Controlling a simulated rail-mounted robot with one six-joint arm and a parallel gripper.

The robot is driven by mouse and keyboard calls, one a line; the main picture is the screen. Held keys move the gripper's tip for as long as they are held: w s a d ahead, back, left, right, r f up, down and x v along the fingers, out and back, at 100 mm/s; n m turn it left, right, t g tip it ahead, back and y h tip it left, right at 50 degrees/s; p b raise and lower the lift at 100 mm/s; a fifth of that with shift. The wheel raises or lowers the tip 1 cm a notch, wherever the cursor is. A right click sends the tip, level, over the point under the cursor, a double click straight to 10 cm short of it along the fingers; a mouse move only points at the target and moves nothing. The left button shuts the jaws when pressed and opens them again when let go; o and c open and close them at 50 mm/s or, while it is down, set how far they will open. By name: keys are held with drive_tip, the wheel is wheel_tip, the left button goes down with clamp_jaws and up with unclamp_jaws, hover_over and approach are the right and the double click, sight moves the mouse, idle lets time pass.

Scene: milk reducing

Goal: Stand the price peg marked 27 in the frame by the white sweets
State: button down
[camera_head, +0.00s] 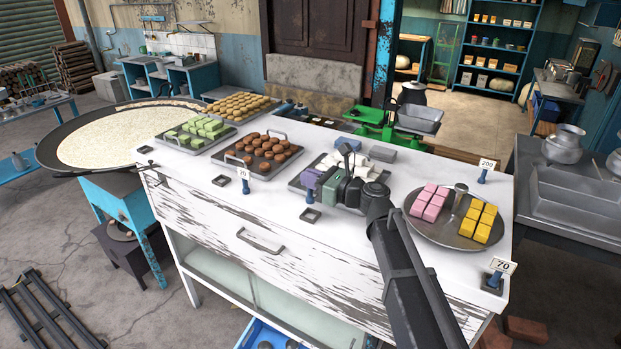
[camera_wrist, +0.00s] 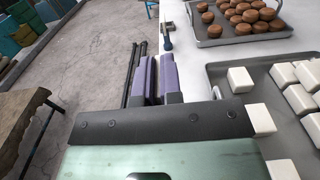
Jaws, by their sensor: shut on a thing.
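My gripper (camera_head: 308,182), with purple fingers, is over the white counter in front of the white sweets (camera_head: 382,153). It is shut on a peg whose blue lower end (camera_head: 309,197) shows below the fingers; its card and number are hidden. An empty dark square frame (camera_head: 311,216) lies on the counter just below and in front of that peg in the head view. In the wrist view the two fingers (camera_wrist: 157,80) are close together, and the held peg cannot be made out. White sweets (camera_wrist: 284,76) on their tray are to their right.
A peg marked 20 (camera_head: 244,180) stands before the brown sweets (camera_head: 265,153), beside an empty frame (camera_head: 220,180). Pegs marked 200 (camera_head: 486,168) and 70 (camera_head: 499,270) are at right, by the round plate (camera_head: 447,236) of pink and yellow sweets. A scale (camera_head: 385,125) stands behind.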

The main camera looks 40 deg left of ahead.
sight(311, 198)
drive_tip(key=shift+f+b, duration=2.2)
drive_tip(key=shift+f, duration=0.4)
drive_tip(key=shift+f, duration=0.15)
drive_tip(key=c, duration=1.2)
unclamp_jaws()
